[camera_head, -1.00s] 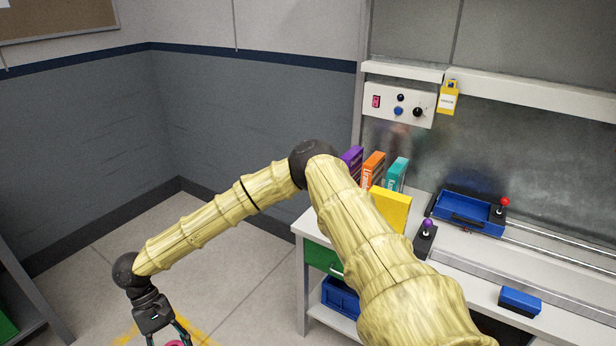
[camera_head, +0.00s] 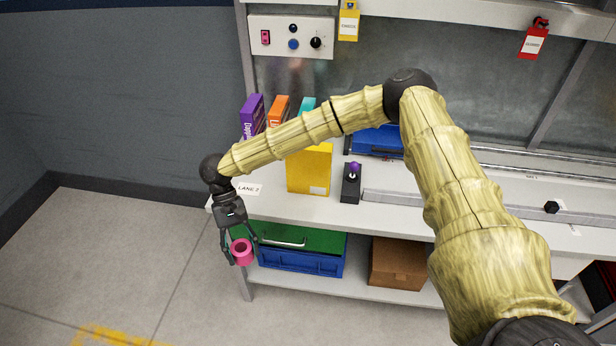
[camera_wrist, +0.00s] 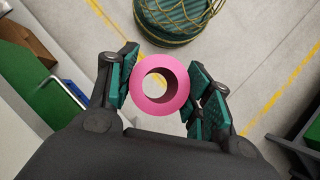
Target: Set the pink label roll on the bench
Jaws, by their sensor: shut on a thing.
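The pink label roll (camera_head: 242,251) is a short ring with a hole through its middle. My gripper (camera_head: 240,250) is shut on it; the wrist view shows the roll (camera_wrist: 161,86) between the two green-padded fingers. In the head view my gripper hangs down in front of the bench's left front edge, with the roll below the level of the white bench top (camera_head: 408,215). The roll appears clear of the bench and the floor.
On the bench stand purple (camera_head: 252,115), orange (camera_head: 278,112), teal and yellow (camera_head: 310,170) boxes and a small black joystick block (camera_head: 351,183). A "LANE 2" label (camera_head: 249,188) lies at the left front. Below are a blue crate (camera_head: 300,260) and a brown box (camera_head: 397,262).

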